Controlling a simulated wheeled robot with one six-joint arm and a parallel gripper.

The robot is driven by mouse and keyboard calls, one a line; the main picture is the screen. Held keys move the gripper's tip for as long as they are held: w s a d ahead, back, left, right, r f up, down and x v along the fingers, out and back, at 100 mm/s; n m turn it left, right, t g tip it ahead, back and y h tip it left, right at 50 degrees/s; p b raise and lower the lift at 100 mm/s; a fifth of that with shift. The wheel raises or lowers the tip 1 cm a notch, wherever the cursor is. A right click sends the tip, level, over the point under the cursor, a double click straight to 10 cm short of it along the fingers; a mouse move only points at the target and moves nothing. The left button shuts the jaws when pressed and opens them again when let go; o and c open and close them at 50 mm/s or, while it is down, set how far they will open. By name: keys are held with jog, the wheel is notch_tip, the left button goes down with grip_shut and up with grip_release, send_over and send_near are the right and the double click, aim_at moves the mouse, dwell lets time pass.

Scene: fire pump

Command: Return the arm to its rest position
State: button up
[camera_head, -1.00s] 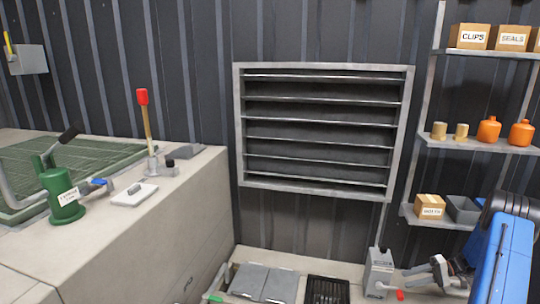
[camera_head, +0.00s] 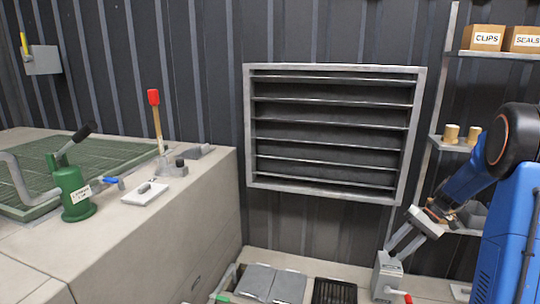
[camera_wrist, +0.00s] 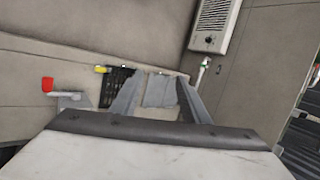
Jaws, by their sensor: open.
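My blue and black arm is bent up at the right of the head view. My gripper (camera_head: 396,245) points down and to the left, with its two grey fingers apart and nothing between them. Its fingertips appear just above or behind the grey box with a red-tipped lever (camera_head: 387,275); the exact gap cannot be told. In the wrist view the two fingers of my gripper (camera_wrist: 158,95) are spread, with the grey floor plates (camera_wrist: 160,88) seen beyond them.
A shelf rack (camera_head: 450,140) with boxes stands behind my arm. A louvred vent (camera_head: 335,135) is on the wall. A counter (camera_head: 130,235) at left bears a green pump (camera_head: 75,195) and a red-topped lever (camera_head: 155,115). The wrist view shows a red-handled lever (camera_wrist: 48,85).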

jog(key=s+a+r+t+h, duration=0.1)
jog(key=s+a+r+h, duration=0.1)
jog(key=s+a+r, duration=0.5)
jog(key=s+a+r+h, duration=0.3)
jog(key=s+a+r, duration=0.2)
jog(key=s, duration=0.4)
jog(key=s+a+t+h, duration=0.2)
jog(key=s+a+t, duration=0.1)
jog(key=s, duration=1.3)
jog(key=shift+s+r+n+t+h, duration=0.15)
jog(key=shift+s+n+t+h, duration=0.2)
jog(key=shift+t, duration=0.55)
